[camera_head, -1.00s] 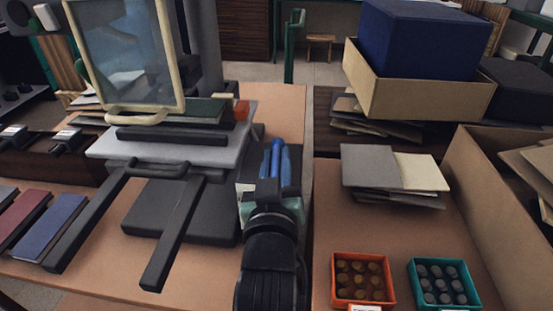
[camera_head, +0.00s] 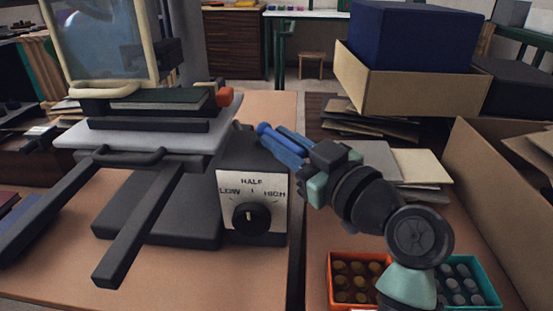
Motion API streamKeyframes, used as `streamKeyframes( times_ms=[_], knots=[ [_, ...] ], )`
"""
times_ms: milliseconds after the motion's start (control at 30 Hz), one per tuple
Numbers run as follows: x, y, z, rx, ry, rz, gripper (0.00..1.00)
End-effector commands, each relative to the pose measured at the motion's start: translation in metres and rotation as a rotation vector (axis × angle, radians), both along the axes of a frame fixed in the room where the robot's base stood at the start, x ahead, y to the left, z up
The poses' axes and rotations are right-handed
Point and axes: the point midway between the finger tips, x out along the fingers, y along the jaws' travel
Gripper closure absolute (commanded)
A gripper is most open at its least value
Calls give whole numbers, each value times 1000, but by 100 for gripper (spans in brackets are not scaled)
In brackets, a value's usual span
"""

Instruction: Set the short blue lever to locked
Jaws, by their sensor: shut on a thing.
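A machine with a pale grey plate (camera_head: 75,137) and a dark base (camera_head: 115,218) stands on the left bench. My gripper (camera_head: 268,136) reaches from the right to the machine's right side, its blue fingers pointing up and left. It is shut on what seems to be the short blue lever, whose rounded blue end (camera_head: 262,128) shows at the fingertips. Blue on blue, lever and fingers are hard to tell apart. A small dark stub lies just left of the fingertips. I see no locked marking; the lever's setting cannot be read.
A white dial panel (camera_head: 225,180) marked LOW, HALF and HIGH has a black knob (camera_head: 250,216) pointing roughly at HALF. An orange knob (camera_head: 224,97) sits by the plate. An orange box (camera_head: 333,292) and a teal box (camera_head: 487,291) stand at the front right.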

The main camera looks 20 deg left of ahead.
Motion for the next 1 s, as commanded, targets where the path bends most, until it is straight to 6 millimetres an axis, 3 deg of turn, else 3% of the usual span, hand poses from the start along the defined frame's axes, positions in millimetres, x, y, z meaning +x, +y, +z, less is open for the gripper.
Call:
streamKeyframes(
  times_ms=[333,867,900,1000],
  knots=[
    [3,-2,-3,-2,6,145,100],
    [3,-1,-2,-3,7,171,100],
    [3,-1,-2,-3,7,171,76],
    [3,-1,-2,-2,7,170,58]
  ],
)
